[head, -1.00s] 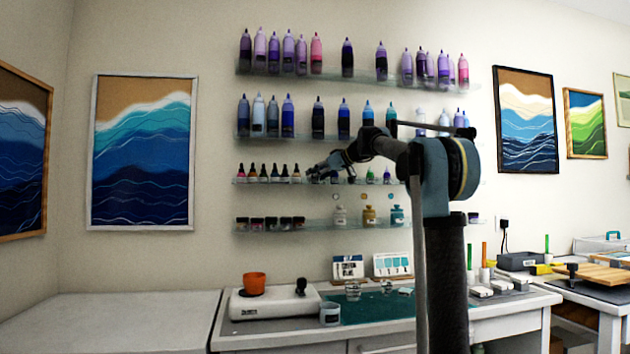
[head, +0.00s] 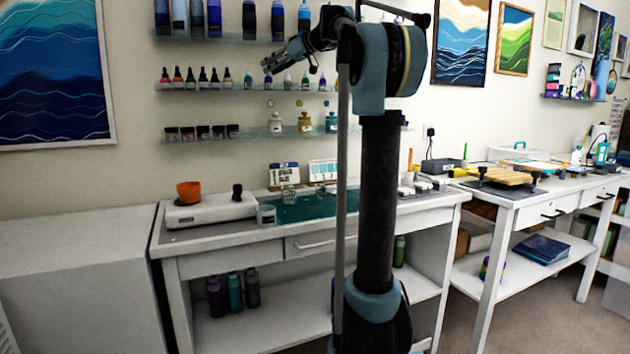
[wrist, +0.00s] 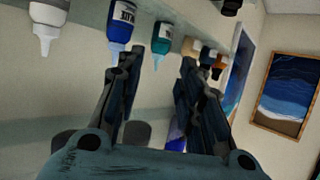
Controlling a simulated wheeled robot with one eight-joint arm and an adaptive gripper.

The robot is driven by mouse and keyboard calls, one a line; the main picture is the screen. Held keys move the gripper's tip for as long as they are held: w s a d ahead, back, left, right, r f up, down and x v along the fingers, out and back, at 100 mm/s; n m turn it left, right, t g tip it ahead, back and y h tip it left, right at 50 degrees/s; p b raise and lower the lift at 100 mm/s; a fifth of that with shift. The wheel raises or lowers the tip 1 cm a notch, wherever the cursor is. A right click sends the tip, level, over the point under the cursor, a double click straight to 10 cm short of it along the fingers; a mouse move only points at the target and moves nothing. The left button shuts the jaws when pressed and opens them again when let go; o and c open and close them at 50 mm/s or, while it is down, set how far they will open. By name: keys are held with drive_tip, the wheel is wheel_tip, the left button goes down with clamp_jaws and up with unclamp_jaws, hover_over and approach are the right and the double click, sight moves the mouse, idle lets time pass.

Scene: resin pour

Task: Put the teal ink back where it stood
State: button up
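In the wrist view, which is upside down, the teal ink (wrist: 162,38) shows nozzle down, beyond and between my fingertips. The blue bottle (wrist: 121,22) and a white bottle (wrist: 46,22) stand beside it there. My gripper (head: 268,66) is in front of and a little above this row. In the wrist view my gripper (wrist: 155,72) is open, with nothing between its fingers.
Large bottles (head: 214,18) stand on the shelf above, and jars (head: 204,131) on the shelf below. Under them, the workbench carries a scale (head: 210,208) with an orange cup (head: 189,192), and a teal mat (head: 305,210). A cabinet (head: 80,235) with a bare top is at left.

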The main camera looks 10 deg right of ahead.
drive_tip(key=shift+s+f, duration=0.1)
drive_tip(key=s+d+f+m+g+h, duration=0.1)
drive_tip(key=s+d+f+m+h, duration=0.2)
drive_tip(key=s+f, duration=1.2)
drive_tip(key=s+d+f+m+g+h, duration=0.2)
drive_tip(key=s+d+f, duration=0.6)
drive_tip(key=s+f, duration=0.8)
drive_tip(key=s+d+f+m+g+h, duration=0.2)
drive_tip(key=s+d+f+m+h, duration=0.4)
drive_tip(key=s+f, duration=0.9)
wheel_tip(320, 180, down, 16)
drive_tip(key=shift+s+d, duration=0.3)
drive_tip(key=shift+s, duration=0.05)
